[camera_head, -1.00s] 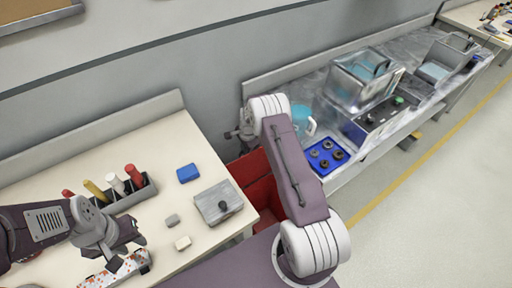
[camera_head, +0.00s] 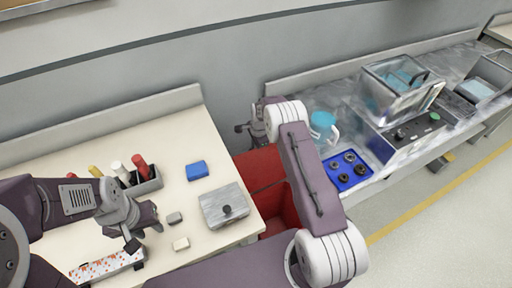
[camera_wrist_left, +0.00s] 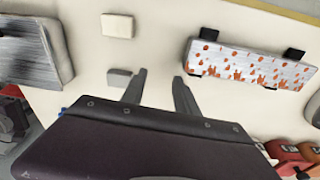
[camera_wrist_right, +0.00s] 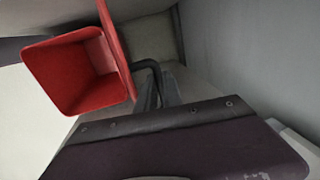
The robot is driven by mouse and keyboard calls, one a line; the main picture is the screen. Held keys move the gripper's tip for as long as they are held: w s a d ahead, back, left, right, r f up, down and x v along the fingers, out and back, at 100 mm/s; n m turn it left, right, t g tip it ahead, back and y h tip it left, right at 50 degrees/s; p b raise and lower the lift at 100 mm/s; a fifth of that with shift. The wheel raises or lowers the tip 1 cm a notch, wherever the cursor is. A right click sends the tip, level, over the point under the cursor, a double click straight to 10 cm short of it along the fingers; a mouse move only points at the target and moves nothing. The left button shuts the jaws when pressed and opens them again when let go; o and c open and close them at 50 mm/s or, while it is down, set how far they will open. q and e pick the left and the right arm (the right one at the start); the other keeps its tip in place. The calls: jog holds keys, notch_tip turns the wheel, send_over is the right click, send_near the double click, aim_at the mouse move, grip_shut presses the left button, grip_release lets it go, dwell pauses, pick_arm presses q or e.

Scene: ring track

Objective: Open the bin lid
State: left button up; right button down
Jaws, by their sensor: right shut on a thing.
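The red bin (camera_head: 278,212) stands in the gap between the two tables, partly hidden behind my right arm. Its red lid (camera_head: 258,168) is raised at the back. In the right wrist view the bin (camera_wrist_right: 70,78) shows its open mouth, and the lid (camera_wrist_right: 115,40) stands up nearly edge-on beside it. My right gripper (camera_wrist_right: 160,92) is shut on the lid's dark handle (camera_wrist_right: 151,66). In the head view the right gripper (camera_head: 245,128) is near the wall, above the lid. My left gripper (camera_wrist_left: 159,85) is open and empty above the left table.
The left table holds a grey metal box (camera_head: 222,207), a blue box (camera_head: 197,170), small blocks (camera_head: 180,244), a marker rack (camera_head: 145,185) and a spotted case (camera_head: 105,267). The right counter holds a blue tray (camera_head: 346,171) and a teal jug (camera_head: 322,124). The wall is close behind the bin.

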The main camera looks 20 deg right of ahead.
jog(key=c, duration=1.5)
grip_release()
jog(key=shift+w+r, duration=0.2)
jog(key=shift+w, duration=0.1)
jog(key=shift+s+f, duration=0.15)
jog(key=shift+s, duration=0.05)
pick_arm(q)
jog(key=shift+r, duration=0.25)
jog(key=shift+w, duration=0.1)
pick_arm(e)
jog(key=r, duration=0.3)
jog(key=s+r, duration=0.1)
jog(key=r, duration=0.5)
jog(key=shift+s, duration=0.3)
jog(key=shift+r, duration=0.1)
